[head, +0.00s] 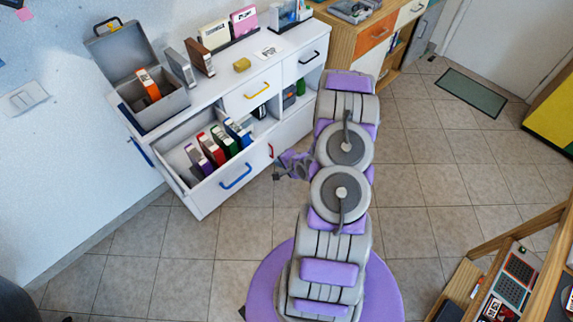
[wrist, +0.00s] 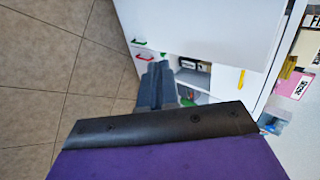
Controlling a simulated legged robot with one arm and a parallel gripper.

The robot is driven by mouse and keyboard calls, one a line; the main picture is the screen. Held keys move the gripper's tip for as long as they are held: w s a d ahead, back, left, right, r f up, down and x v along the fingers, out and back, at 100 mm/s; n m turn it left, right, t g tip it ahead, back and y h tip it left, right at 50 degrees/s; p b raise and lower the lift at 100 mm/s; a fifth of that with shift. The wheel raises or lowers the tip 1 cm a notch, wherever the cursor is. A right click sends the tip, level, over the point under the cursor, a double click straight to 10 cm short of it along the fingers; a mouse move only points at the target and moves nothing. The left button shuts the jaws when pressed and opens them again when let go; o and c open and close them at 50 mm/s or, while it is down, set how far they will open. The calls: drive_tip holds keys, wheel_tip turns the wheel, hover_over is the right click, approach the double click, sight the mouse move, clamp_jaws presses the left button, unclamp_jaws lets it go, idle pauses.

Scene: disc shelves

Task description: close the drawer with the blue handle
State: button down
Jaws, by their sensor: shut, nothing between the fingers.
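The drawer (head: 205,200) with the blue handle (head: 236,177) is pulled out from the white cabinet in the head view. Several coloured cases (head: 212,150) stand inside it. My gripper (head: 277,175) is to the right of the blue handle, apart from it, near the cabinet's red handle (head: 271,151). In the wrist view my gripper (wrist: 158,68) is shut and empty, with its fingers together. The blue handle cannot be made out in the wrist view.
The white cabinet (head: 225,82) carries an open grey box (head: 160,112), upright cases and a yellow block (head: 242,64). A yellow handle (head: 257,91) is on a drawer above. A wooden cabinet (head: 345,42) stands behind. Tiled floor (head: 235,228) before the drawer is clear.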

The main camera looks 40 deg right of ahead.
sight(266, 155)
drive_tip(key=w, duration=0.2)
drive_tip(key=w+f+b, duration=0.1)
drive_tip(key=w, duration=0.1)
drive_tip(key=shift+a, duration=0.15)
drive_tip(key=shift+w+a+r, duration=0.1)
drive_tip(key=shift+w+a, duration=0.05)
drive_tip(key=shift+w, duration=0.35)
drive_tip(key=shift+w, duration=0.1)
